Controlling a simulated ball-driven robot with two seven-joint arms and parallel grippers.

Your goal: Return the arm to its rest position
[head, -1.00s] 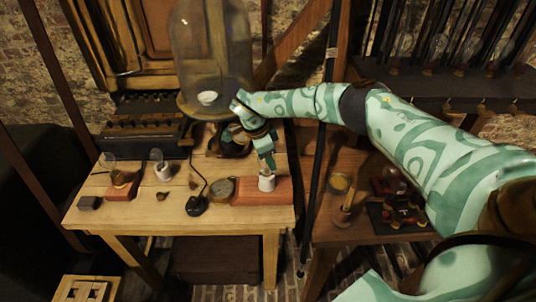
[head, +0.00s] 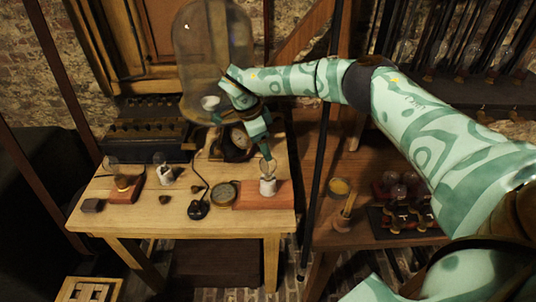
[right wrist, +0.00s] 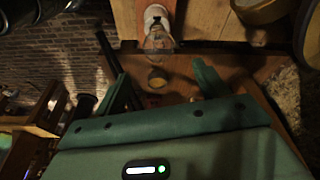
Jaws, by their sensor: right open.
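My right arm (head: 455,140) reaches in from the right across the wooden table. My right gripper (head: 264,154) hangs just above a glass bulb (head: 268,169) in a white holder (head: 267,187) on a red-brown block (head: 245,195). In the right wrist view the two fingers of my gripper (right wrist: 158,78) are spread wide with nothing held. The bulb (right wrist: 158,38) stands in its white holder (right wrist: 156,15) beyond the fingertips, apart from them. My left gripper is not in view.
A tall glass bell jar (head: 214,50) stands behind my wrist, close to it. A dark upright post (head: 319,165) stands right of the table.

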